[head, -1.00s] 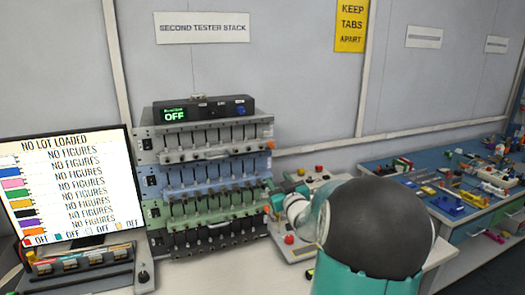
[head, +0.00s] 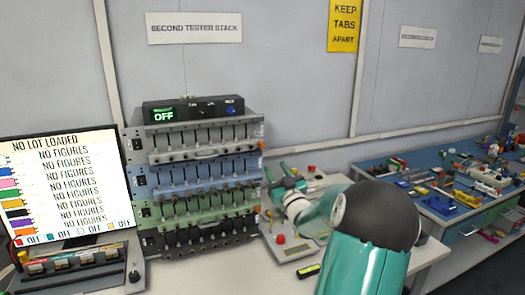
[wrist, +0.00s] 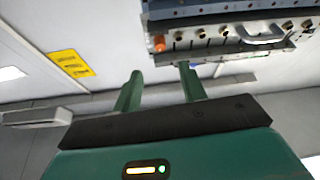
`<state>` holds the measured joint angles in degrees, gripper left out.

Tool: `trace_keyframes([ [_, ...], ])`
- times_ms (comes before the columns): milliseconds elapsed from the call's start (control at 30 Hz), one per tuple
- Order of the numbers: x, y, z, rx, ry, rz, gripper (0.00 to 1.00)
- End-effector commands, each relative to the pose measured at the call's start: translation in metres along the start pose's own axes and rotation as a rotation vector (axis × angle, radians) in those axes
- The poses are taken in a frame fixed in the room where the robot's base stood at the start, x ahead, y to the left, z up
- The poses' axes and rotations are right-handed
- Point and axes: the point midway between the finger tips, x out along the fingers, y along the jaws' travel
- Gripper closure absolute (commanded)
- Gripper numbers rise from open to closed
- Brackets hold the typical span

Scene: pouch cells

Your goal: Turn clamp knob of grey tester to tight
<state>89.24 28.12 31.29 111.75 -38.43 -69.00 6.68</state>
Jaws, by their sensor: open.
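The grey tester (head: 200,138) is the top unit of the stack, above the blue, green and black ones. Its orange clamp knob (head: 261,145) is at its right end. In the wrist view, which is upside down, an orange knob (wrist: 159,43) shows on the grey front (wrist: 225,48), beyond the gap between the fingertips. My gripper (head: 277,169) is open and empty, to the right of the stack and lower than the grey tester's knob. Its two green fingers also show in the wrist view (wrist: 160,74), apart from the knob. The knob's exact setting is too small to read.
A black box (head: 193,111) with a lit OFF display sits on the grey tester. A monitor (head: 68,190) stands left of the stack. A pale device with red buttons (head: 296,246) lies under my arm. A blue bench (head: 430,170) with many small parts is at the right.

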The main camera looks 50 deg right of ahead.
Motion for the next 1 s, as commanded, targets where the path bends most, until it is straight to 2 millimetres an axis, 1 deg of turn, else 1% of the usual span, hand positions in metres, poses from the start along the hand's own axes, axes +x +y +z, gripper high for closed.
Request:
trace_keyframes([
  [33, 0.01, 0.0, 0.0, 0.002, 0.002, -0.001, 0.58],
  [300, 0.065, -0.002, 0.001, 0.003, 0.002, -0.003, 0.58],
  [500, 0.095, -0.003, 0.001, 0.004, 0.001, -0.005, 0.58],
  [667, 0.105, -0.002, 0.0, 0.003, 0.0, -0.004, 0.58],
  [900, 0.105, -0.002, 0.0, 0.002, 0.0, -0.004, 0.58],
  [967, 0.105, -0.002, 0.0, 0.002, 0.0, -0.004, 0.68],
  [1000, 0.105, -0.002, 0.0, 0.002, 0.0, -0.004, 0.76],
])
